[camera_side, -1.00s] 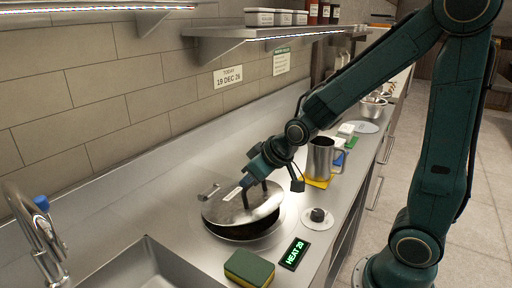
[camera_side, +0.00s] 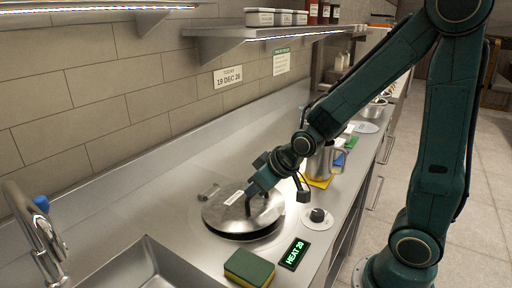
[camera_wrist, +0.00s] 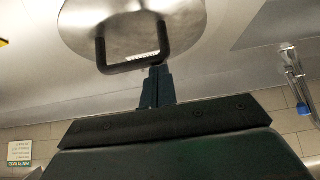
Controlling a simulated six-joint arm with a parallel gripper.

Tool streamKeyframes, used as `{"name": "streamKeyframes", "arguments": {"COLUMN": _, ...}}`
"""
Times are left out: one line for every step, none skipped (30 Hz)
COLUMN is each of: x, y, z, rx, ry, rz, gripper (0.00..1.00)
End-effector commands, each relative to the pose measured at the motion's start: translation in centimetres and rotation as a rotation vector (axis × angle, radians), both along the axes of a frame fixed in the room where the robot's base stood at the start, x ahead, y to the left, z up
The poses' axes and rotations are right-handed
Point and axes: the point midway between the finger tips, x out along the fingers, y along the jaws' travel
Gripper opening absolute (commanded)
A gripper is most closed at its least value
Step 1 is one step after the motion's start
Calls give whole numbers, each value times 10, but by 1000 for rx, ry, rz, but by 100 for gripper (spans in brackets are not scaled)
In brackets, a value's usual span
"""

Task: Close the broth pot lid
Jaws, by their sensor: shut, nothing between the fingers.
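The broth pot lid (camera_side: 222,214), a round steel disc with a label and a dark bar handle, lies nearly flat over the pot in the side view. A thin dark gap shows under its front edge, and I cannot tell whether it is fully seated. A hinge bracket (camera_side: 208,192) stands at its back left. My gripper (camera_side: 249,212) is at the lid's handle, shut and empty. In the wrist view the lid (camera_wrist: 85,22) fills the top, and my shut fingers (camera_wrist: 158,72) reach the handle's bar (camera_wrist: 128,66). Whether they touch it is unclear. The pot is mostly hidden.
A control knob (camera_side: 317,215) and a green "HEAT 20" display (camera_side: 295,253) sit right of the pot. A green and yellow sponge (camera_side: 249,267) lies in front. A steel jug (camera_side: 321,163) stands behind my wrist. A sink (camera_side: 150,270) is at front left.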

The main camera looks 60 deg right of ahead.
Motion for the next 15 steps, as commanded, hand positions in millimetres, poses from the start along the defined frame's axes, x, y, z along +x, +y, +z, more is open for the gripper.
{"name": "streamKeyframes", "arguments": {"x": -1, "y": 0, "z": 1, "rx": 0, "ry": -1, "rz": 0, "gripper": 0}}
{"name": "streamKeyframes", "arguments": {"x": -1, "y": 0, "z": 2, "rx": 0, "ry": -2, "rz": 0, "gripper": 0}}
{"name": "streamKeyframes", "arguments": {"x": -2, "y": 0, "z": 4, "rx": 0, "ry": -2, "rz": 0, "gripper": 0}}
{"name": "streamKeyframes", "arguments": {"x": -3, "y": 0, "z": 5, "rx": 0, "ry": -2, "rz": 0, "gripper": 0}}
{"name": "streamKeyframes", "arguments": {"x": -4, "y": 0, "z": 6, "rx": 0, "ry": -1, "rz": 0, "gripper": 0}}
{"name": "streamKeyframes", "arguments": {"x": -6, "y": 0, "z": 8, "rx": 0, "ry": -2, "rz": 0, "gripper": 0}}
{"name": "streamKeyframes", "arguments": {"x": -7, "y": 0, "z": 10, "rx": 0, "ry": -3, "rz": 0, "gripper": 0}}
{"name": "streamKeyframes", "arguments": {"x": -8, "y": 0, "z": 11, "rx": 0, "ry": -3, "rz": 0, "gripper": 0}}
{"name": "streamKeyframes", "arguments": {"x": -10, "y": 0, "z": 13, "rx": 0, "ry": -2, "rz": 0, "gripper": 0}}
{"name": "streamKeyframes", "arguments": {"x": -11, "y": 0, "z": 15, "rx": 0, "ry": -2, "rz": 0, "gripper": 0}}
{"name": "streamKeyframes", "arguments": {"x": -13, "y": 0, "z": 17, "rx": -1, "ry": -3, "rz": -1, "gripper": 0}}
{"name": "streamKeyframes", "arguments": {"x": -15, "y": 0, "z": 20, "rx": -1, "ry": -2, "rz": -1, "gripper": 0}}
{"name": "streamKeyframes", "arguments": {"x": -17, "y": 0, "z": 22, "rx": -1, "ry": -2, "rz": -1, "gripper": 0}}
{"name": "streamKeyframes", "arguments": {"x": -18, "y": 0, "z": 24, "rx": -1, "ry": -4, "rz": -1, "gripper": 0}}
{"name": "streamKeyframes", "arguments": {"x": -21, "y": 0, "z": 27, "rx": -1, "ry": -2, "rz": -1, "gripper": 0}}
